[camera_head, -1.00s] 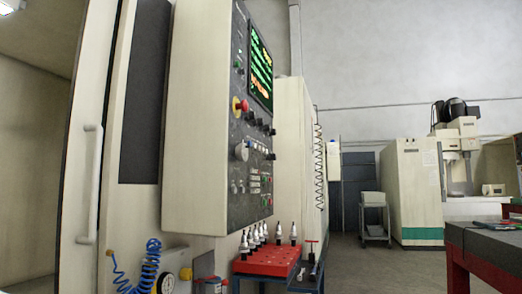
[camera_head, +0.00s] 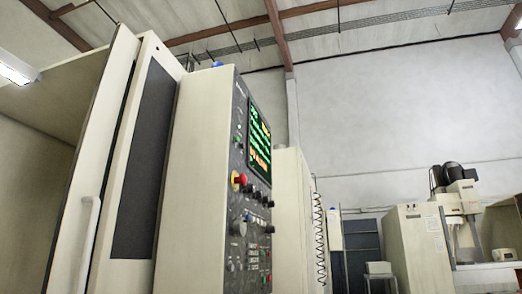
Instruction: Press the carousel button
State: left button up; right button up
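The control panel (camera_head: 240,210) of the large machine stands left of the middle, seen at a steep angle. It has a lit screen (camera_head: 259,143) with green and orange text, a red emergency knob (camera_head: 238,181) on a yellow base, and several dials and small buttons below. A row of small buttons (camera_head: 258,257) sits near the lower part of the panel. Which one is the carousel button cannot be told, as the labels are too small to read. Neither of my grippers is in view.
The machine's door with a white handle (camera_head: 86,243) is at the left. A beige cabinet (camera_head: 417,250) and a milling machine (camera_head: 463,215) stand at the back right. A coiled black cable (camera_head: 319,240) hangs beside the panel. The floor is out of view.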

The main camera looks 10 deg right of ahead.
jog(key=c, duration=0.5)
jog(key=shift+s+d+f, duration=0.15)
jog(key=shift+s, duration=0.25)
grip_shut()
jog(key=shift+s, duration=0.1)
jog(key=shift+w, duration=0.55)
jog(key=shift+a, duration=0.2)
